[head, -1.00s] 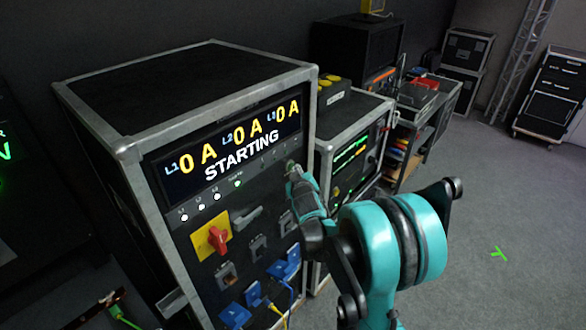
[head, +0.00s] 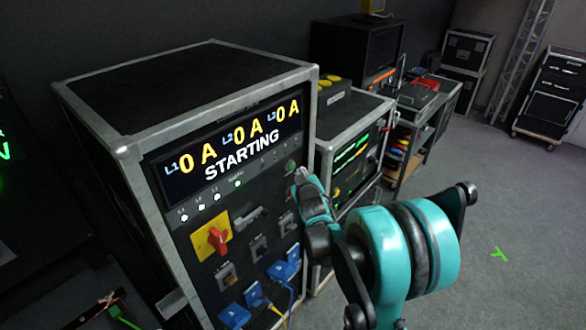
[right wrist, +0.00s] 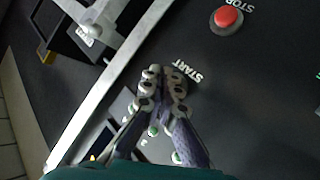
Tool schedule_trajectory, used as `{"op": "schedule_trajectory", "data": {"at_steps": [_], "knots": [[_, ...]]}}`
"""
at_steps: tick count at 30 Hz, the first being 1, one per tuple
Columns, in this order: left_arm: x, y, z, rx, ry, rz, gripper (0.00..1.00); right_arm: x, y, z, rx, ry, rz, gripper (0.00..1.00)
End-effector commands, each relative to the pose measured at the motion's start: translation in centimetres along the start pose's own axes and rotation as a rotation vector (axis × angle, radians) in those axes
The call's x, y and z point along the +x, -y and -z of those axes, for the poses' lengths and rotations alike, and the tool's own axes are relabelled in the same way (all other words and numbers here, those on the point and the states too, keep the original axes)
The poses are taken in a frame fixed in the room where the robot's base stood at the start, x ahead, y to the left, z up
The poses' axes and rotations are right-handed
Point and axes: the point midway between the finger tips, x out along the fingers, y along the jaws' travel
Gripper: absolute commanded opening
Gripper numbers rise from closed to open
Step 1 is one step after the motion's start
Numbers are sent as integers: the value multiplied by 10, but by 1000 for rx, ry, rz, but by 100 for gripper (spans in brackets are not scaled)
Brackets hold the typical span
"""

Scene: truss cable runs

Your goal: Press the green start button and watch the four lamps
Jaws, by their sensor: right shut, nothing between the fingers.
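The power cabinet (head: 150,225) has a lit display (head: 235,150) reading STARTING, with 0 A for L1, L2 and L3. Below it, three small lamps (head: 201,207) glow white and a fourth lamp (head: 237,184) glows green. The green start button (head: 290,166) shows at the panel's right edge. My right gripper (head: 301,173) is shut and empty, just right of and below the button, apart from it. In the right wrist view, its closed fingertips (right wrist: 162,72) are beside the START label (right wrist: 188,73) and the button cannot be made out. My left gripper is out of view.
A red STOP button (right wrist: 227,17) is near the START label. A yellow-backed red rotary switch (head: 217,238) and blue sockets (head: 285,264) are lower on the panel. A second rack (head: 350,125) stands close on the right. Open floor (head: 510,200) lies further right.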

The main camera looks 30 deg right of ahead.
Motion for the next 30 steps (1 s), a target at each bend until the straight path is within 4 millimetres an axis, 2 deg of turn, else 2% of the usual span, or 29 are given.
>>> {"op": "schedule_trajectory", "data": {"at_steps": [14, 30], "knots": [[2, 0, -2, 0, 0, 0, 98, -31, -22, -23, 2, 1, -1, 0], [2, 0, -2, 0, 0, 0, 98, -33, -24, -24, 0, 0, 0, 0]]}}
